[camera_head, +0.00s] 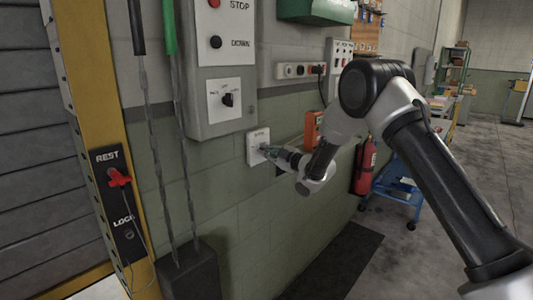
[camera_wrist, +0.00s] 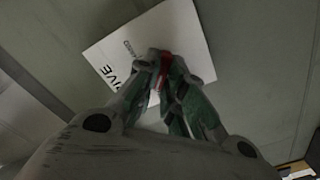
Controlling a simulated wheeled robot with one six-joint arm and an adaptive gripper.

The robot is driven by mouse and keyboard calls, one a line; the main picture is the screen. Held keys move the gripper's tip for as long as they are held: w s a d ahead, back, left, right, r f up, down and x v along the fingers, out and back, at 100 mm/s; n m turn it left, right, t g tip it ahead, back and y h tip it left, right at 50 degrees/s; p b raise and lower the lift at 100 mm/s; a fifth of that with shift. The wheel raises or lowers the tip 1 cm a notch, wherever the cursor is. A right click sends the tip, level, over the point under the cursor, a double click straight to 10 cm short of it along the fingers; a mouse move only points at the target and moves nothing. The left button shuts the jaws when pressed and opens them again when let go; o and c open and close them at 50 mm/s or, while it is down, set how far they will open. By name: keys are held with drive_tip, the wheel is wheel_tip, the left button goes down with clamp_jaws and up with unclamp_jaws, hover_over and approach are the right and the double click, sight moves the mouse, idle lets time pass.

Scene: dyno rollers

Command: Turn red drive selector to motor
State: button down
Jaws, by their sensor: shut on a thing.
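The drive selector is a white square plate (camera_wrist: 190,28) on the wall, with dark lettering ending in "IVE" partly visible. Its red knob (camera_wrist: 165,60) sits between the fingertips of my gripper (camera_wrist: 162,72) in the wrist view. My gripper is shut on the knob, and its green-grey fingers cover much of it. The plate looks tilted in the wrist view. In the head view the plate (camera_head: 253,143) is low on the wall, with my gripper (camera_head: 267,151) against its front. The knob's pointer and the position marks cannot be made out.
A grey control box (camera_head: 215,60) with STOP and DOWN buttons and a black rotary switch is above left. An orange box (camera_head: 313,126) and a fire extinguisher (camera_head: 366,166) are to the right.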

drive_tip(key=c, duration=1.5)
unclamp_jaws()
drive_tip(key=v, duration=1.2)
drive_tip(key=shift+s, duration=0.1)
